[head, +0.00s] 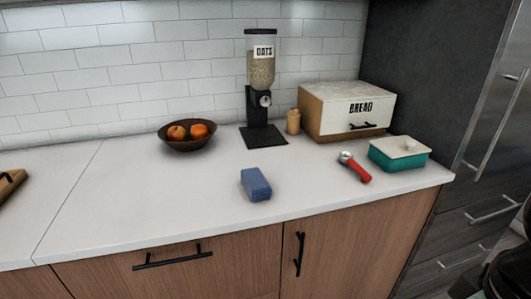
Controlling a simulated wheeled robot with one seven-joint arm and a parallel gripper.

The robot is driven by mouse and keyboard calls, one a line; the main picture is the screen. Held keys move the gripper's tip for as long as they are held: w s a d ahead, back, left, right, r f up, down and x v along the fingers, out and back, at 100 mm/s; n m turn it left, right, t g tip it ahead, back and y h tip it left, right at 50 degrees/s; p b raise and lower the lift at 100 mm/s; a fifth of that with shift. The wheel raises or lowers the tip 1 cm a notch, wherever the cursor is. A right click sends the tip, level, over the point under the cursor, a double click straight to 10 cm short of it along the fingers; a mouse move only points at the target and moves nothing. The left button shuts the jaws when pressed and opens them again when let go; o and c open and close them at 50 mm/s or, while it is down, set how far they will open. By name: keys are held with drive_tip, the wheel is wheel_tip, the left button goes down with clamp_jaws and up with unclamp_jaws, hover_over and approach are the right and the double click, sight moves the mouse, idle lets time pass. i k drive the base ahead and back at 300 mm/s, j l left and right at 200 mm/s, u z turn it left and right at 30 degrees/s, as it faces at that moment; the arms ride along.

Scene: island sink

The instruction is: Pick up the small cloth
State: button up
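An ice cream scoop with a red handle (359,171) and a teal box with a white lid (399,154) lie to the right. Behind stand a fruit bowl (188,142), an oats dispenser (261,92), a wooden shaker (293,122) and a bread box (345,108). The counter (130,195) left of the cloth is clear.

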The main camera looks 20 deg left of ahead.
sight(257, 186)
drive_tip(key=j+u, duration=0.1)
drive_tip(key=u, duration=0.9)
